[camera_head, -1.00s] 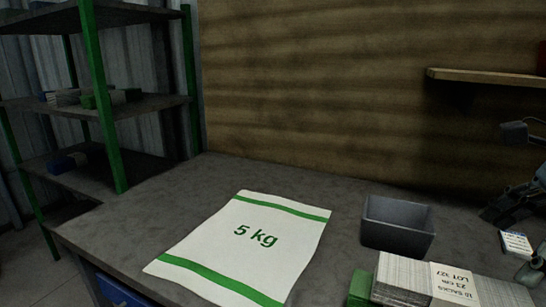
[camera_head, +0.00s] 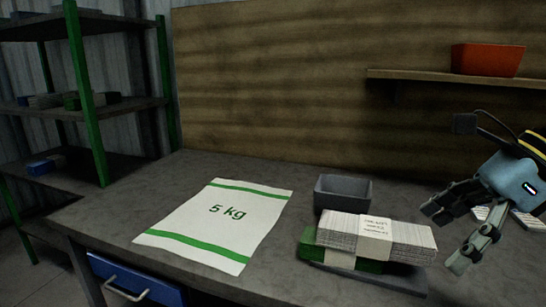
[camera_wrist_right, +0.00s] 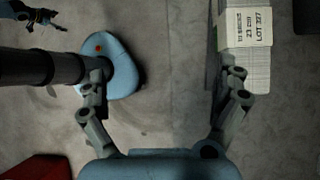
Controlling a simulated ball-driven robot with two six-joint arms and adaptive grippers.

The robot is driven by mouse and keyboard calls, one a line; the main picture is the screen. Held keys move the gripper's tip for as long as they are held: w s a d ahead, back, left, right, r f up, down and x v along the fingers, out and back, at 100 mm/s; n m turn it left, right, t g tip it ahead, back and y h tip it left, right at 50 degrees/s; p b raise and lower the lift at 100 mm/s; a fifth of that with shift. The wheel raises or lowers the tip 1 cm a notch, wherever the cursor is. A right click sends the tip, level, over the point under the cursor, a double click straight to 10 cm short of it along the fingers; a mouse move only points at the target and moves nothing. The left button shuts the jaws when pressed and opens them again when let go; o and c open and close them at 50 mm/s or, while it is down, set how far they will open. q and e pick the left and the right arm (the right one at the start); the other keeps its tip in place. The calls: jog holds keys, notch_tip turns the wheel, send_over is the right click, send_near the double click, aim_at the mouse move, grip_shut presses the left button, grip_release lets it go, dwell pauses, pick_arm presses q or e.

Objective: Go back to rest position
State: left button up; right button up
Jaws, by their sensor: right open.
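My right gripper (camera_head: 443,238) is at the right of the head view, above the bench, with its fingers spread and nothing between them. In the right wrist view its two fingers (camera_wrist_right: 168,105) stand wide apart. A bundle of white sacks with a paper band (camera_head: 375,234) lies just left of it in the head view; the bundle's labelled end (camera_wrist_right: 243,30) shows beyond the right finger in the wrist view. A white sack marked "5 kg" with green stripes (camera_head: 228,211) lies flat on the bench.
A red bin (camera_head: 487,60) sits on the wall shelf (camera_head: 440,78). Green-framed shelving (camera_head: 86,100) stands at left. Bare bench (camera_head: 110,208) lies left of the sack.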

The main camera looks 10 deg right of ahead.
jog(key=w+a+r+m+t+y, duration=0.3)
jog(key=a+r+m+t+y, duration=0.45)
jog(key=a+r, duration=0.35)
jog(key=w+d+r+m+t+h, duration=0.4)
jog(key=m+t, duration=0.4)
jog(key=m, duration=0.4)
jog(key=s+d+f+m+g+h, duration=0.35)
jog(key=d+f+m+h, duration=0.95)
jog(key=m, duration=0.6)
jog(key=s+a+f+m+g+y, duration=0.1)
jog(key=s+a+f+m+g, duration=0.4)
jog(key=s+f, duration=0.4)
jog(key=s+a+f+m+g+y, duration=0.25)
jog(key=s+a+f+g, duration=0.25)
jog(key=s+f+g, duration=0.3)
jog(key=s+d+f+h, duration=0.1)
jog(key=s+f, duration=0.1)
jog(key=f, duration=1)
jog(key=s+d+f, duration=0.1)
jog(key=d+f, duration=0.1)
jog(key=f, duration=1)
jog(key=s+d+f+g, duration=0.1)
jog(key=s+f, duration=1.6)
jog(key=s, duration=0.1)
jog(key=shift+s+f+m+b, duration=0.4)
